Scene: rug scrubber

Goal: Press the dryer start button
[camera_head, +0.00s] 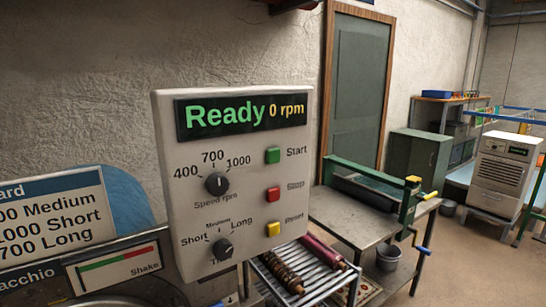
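The dryer control panel (258,208) is a light box close in front of me in the head view. Its display (240,114) reads "Ready 0 rpm". The green start button (272,155) sits at the panel's upper right, beside the word Start. A red stop button (273,194) and a yellow reset button (273,229) are below it. A speed knob (216,183) is marked 400, 700 and 1000 rpm. A lower knob (223,248) is marked Short, Medium and Long. My gripper is not in view.
A card (45,215) lists Medium, Short and Long settings at left. A metal bench (360,222) with a green-framed device and a rack (290,270) holding rolls stand behind the panel. A green cabinet (420,160) stands farther back. Open floor (475,260) lies at right.

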